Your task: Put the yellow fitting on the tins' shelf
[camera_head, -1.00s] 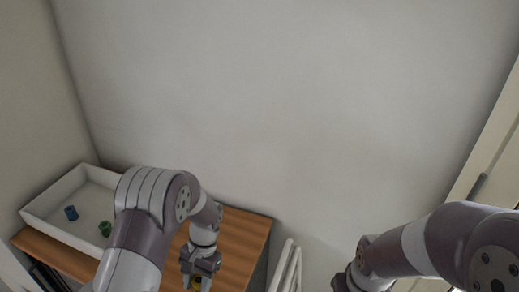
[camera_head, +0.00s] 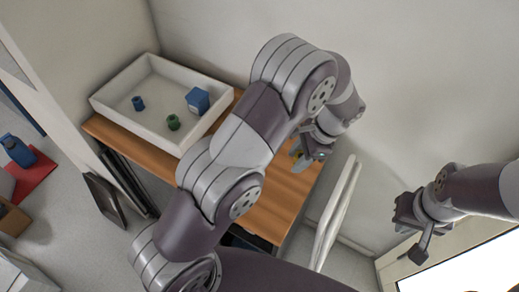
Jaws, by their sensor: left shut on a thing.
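My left gripper (camera_head: 304,159) is over the right part of the wooden top and is shut on the yellow fitting (camera_head: 296,153). Only a small yellow patch of the fitting shows between the fingers; the rest is hidden by the gripper. I cannot tell whether the fitting touches the wood. My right gripper (camera_head: 417,252) hangs at the right, well away from the wooden top, and its finger gap cannot be made out. No shelf with tins can be made out in this view.
A white tray (camera_head: 119,113) on the wooden top (camera_head: 273,213) holds a blue fitting (camera_head: 138,103), a green fitting (camera_head: 173,122) and a blue box (camera_head: 198,101). White rails (camera_head: 336,213) stand right of the top. A blue bottle (camera_head: 17,150) is at far left.

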